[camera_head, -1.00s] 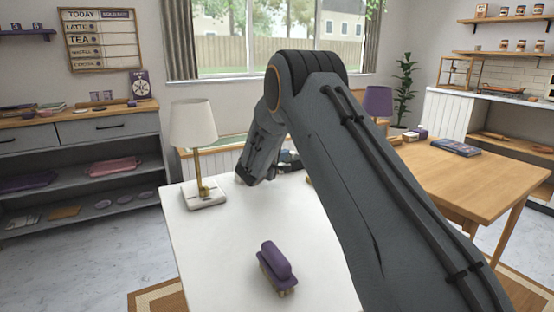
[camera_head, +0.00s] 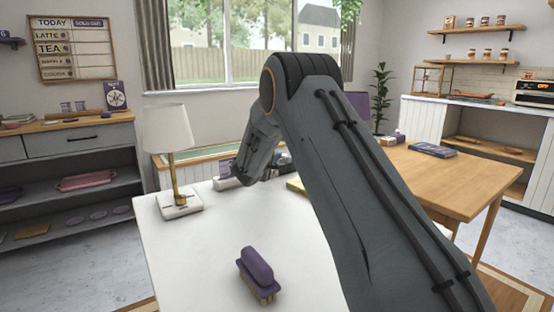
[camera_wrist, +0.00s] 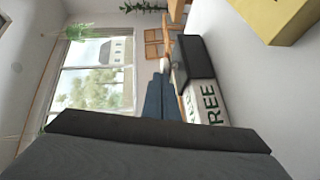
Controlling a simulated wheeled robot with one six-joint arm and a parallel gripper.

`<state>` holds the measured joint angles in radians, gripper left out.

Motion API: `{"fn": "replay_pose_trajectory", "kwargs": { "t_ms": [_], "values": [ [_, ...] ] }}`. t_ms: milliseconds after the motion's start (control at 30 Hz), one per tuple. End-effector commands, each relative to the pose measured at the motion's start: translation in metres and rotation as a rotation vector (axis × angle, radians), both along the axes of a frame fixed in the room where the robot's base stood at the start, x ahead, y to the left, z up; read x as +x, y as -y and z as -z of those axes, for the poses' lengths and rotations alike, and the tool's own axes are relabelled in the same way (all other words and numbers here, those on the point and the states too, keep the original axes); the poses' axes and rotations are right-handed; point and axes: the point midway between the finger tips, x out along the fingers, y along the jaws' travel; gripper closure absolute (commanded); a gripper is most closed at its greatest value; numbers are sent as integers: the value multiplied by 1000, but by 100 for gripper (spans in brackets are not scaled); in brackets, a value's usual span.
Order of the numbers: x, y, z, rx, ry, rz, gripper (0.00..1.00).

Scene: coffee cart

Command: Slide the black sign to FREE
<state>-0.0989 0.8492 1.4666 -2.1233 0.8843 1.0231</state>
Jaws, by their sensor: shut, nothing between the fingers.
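The sign shows in the wrist view as a pale block with dark letters (camera_wrist: 212,103) reading "REE", the rest cut off or hidden. A black sliding piece (camera_wrist: 196,57) sits at its upper end in that picture. My gripper (camera_wrist: 162,84) is shut and empty, its dark fingers just left of the sign in the wrist view. I cannot tell whether they touch it. In the head view a small pale and dark object (camera_head: 226,183), probably the sign, stands at the white table's far edge, partly hidden by my wrist. The fingertips are hidden there.
A lamp (camera_head: 172,155) stands left on the white table (camera_head: 195,255). A purple-topped brush-like item (camera_head: 257,270) lies near the front. A yellow block (camera_wrist: 282,18) is beside the sign. A wooden table (camera_head: 445,180) stands to the right. The white table's middle is clear.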

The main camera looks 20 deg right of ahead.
Motion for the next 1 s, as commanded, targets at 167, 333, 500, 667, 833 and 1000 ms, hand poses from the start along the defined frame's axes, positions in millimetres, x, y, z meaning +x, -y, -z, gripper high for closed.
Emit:
{"fn": "replay_pose_trajectory", "kwargs": {
  "t_ms": [167, 333, 500, 667, 833, 1000],
  "values": [
    [-10, -41, -5, 1, -3, -14, 100],
    [-42, -62, -11, 1, -3, -13, 100],
    [-66, -77, -14, 2, -3, -11, 100],
    [-79, -85, -16, 2, -4, -9, 100],
    [-84, -88, -16, 2, -4, -8, 100],
    [-83, -88, -16, 2, -4, -8, 100]
  ]
}}
